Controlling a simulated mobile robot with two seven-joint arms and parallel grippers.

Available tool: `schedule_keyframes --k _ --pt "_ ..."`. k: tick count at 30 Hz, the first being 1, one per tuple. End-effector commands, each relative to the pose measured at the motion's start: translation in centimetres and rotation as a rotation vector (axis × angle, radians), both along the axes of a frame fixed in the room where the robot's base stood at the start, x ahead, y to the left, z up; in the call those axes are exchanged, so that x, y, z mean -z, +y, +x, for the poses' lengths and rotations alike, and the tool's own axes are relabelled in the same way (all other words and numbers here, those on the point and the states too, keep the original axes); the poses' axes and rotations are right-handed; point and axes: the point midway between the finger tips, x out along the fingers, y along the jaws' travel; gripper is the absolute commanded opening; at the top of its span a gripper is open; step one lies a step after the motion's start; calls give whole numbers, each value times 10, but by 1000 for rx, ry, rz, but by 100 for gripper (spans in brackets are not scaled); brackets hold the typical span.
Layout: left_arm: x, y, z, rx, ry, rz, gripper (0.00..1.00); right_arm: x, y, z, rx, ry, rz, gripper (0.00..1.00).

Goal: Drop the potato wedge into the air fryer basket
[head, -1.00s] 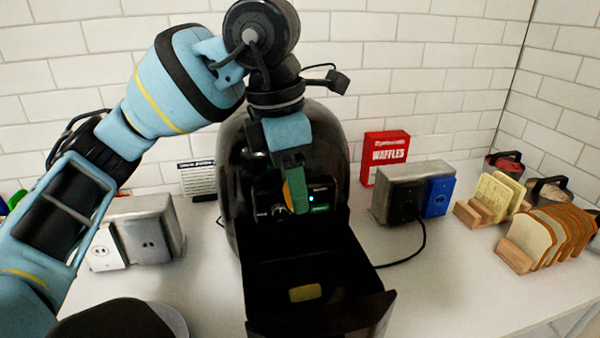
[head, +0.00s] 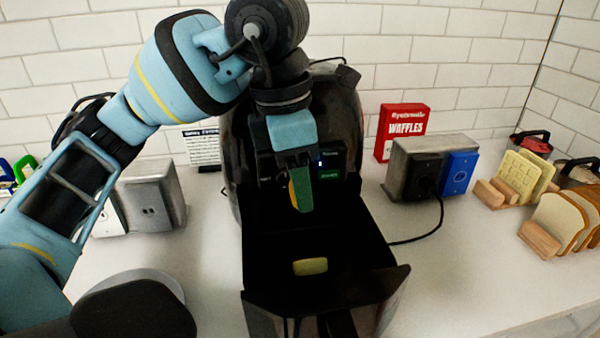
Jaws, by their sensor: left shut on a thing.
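My left gripper (head: 301,200) points down above the air fryer basket and is shut on a potato wedge (head: 292,194). Only a thin orange-yellow edge of this wedge shows beside the green finger; the rest is hidden. The black air fryer basket (head: 262,254) is pulled out in front of the dark air fryer (head: 347,128). A yellowish piece (head: 310,266), which looks like another wedge, lies on the basket floor below the gripper. My right gripper is not in view.
Metal outlet boxes stand left (head: 150,195) and right (head: 412,170) of the fryer, the right one with a cord. A red waffles box (head: 403,133) stands behind. Waffles (head: 524,173) and bread slices (head: 570,220) stand in wooden racks at right. Counter right of the basket is clear.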

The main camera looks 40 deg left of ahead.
Motion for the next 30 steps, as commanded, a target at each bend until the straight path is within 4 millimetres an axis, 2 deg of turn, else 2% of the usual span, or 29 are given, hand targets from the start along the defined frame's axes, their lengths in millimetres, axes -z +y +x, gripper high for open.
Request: schedule_keyframes --k 1,2,7,23,26,30 --pt "-1 0 0 0 -1 0 32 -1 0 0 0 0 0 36" --pt "-1 0 0 0 -1 0 56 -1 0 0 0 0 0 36" --pt "-1 0 0 0 0 0 78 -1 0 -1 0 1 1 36" --pt "-4 1 0 -3 -4 1 79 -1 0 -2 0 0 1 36" --pt "-14 1 0 -3 -7 0 79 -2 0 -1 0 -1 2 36" --pt "-37 3 -4 -1 -8 0 79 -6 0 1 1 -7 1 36"
